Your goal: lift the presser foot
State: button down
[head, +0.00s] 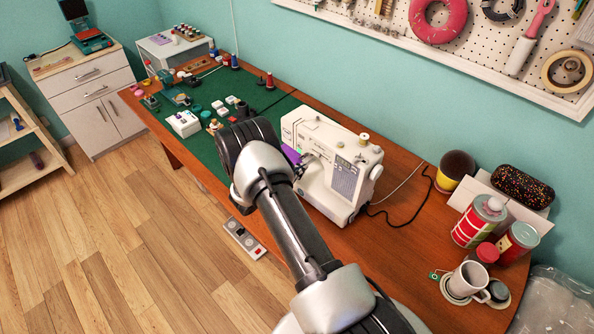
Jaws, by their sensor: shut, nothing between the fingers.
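The white sewing machine (345,165) stands on the wooden table, with a spool on top and a handwheel at its right end. My arm reaches up from the bottom, and its wrist covers the machine's left front. My gripper (308,162) shows only as a small grey part beside the wrist, close to the machine's front; it is shut and empty. A purple piece (291,155) shows between wrist and machine. The presser foot and its lever are hidden behind my arm, so I cannot tell whether the foot is up or down, or whether my gripper touches the machine.
A green mat (205,150) with spools and small boxes covers the table's left. Cans, a mug (468,280) and a dark patterned case (522,186) crowd the right end. A black cable lies right of the machine. A pedal (243,238) is on the floor. A pegboard hangs behind.

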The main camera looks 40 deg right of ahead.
jog(key=shift+s, duration=0.1)
jog(key=shift+s+d+r+p, duration=0.15)
jog(key=shift+s+r+p, duration=0.15)
jog(key=shift+s+p, duration=0.25)
